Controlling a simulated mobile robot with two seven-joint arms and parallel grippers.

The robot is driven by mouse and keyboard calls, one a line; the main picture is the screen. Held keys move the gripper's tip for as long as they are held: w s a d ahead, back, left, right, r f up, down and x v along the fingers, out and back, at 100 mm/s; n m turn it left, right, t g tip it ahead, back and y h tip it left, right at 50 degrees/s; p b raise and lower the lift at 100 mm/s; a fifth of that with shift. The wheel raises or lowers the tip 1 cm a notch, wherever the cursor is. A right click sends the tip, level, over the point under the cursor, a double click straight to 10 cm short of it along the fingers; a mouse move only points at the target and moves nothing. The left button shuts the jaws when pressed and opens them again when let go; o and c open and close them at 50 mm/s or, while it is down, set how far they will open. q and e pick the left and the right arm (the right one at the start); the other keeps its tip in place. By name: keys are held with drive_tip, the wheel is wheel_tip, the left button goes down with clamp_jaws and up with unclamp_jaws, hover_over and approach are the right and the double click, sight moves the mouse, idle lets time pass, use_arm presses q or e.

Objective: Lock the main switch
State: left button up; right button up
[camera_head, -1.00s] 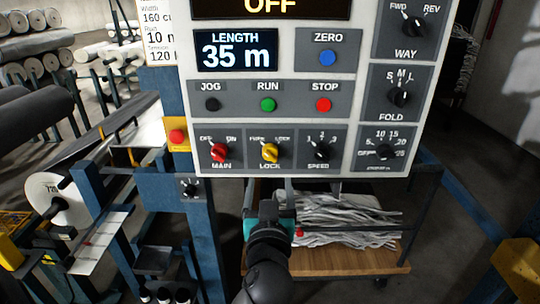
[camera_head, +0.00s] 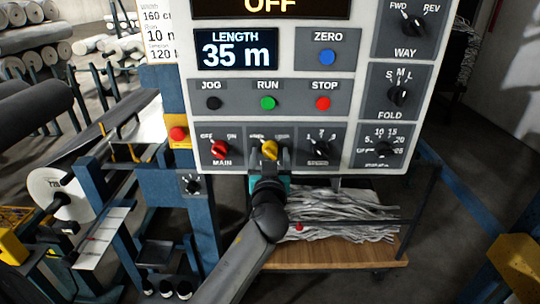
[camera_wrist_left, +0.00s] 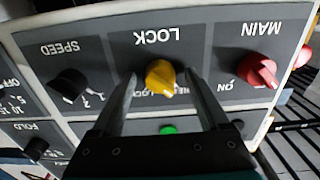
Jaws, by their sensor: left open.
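The yellow LOCK knob (camera_head: 269,149) sits low on the control panel, between the red MAIN knob (camera_head: 219,149) and the black SPEED knob. In the left wrist view the LOCK knob (camera_wrist_left: 160,77) appears upside down, with the MAIN knob (camera_wrist_left: 258,69) to its right. My left gripper (camera_head: 269,160) is open in front of the LOCK knob. Its two fingers (camera_wrist_left: 161,88) show on either side of the yellow knob; I cannot tell whether they touch it. The gripper hides part of the LOCK labels in the head view. My right gripper is not in view.
The white control panel (camera_head: 288,116) also carries JOG, RUN and STOP buttons (camera_head: 323,103) above. The SPEED knob (camera_head: 320,148) is close on the right. A red button on a yellow box (camera_head: 178,134) is at the left. A cart (camera_head: 330,262) with grey strips stands below.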

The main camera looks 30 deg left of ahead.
use_arm(q)
clamp_jaws()
idle(0.5)
drive_tip(key=shift+m, duration=0.3)
drive_tip(key=m+p, duration=0.1)
drive_tip(key=m, duration=0.3)
drive_tip(key=m+p, duration=0.1)
drive_tip(key=m, duration=0.3)
drive_tip(key=shift+r+m, duration=0.1)
drive_tip(key=shift+m, duration=0.3)
drive_tip(key=m+p, duration=0.2)
drive_tip(key=m, duration=0.2)
drive_tip(key=shift+a+m, duration=0.1)
drive_tip(key=shift+m, duration=0.2)
drive_tip(key=shift+m+p, duration=0.75)
drive_tip(key=shift+m, duration=1.25)
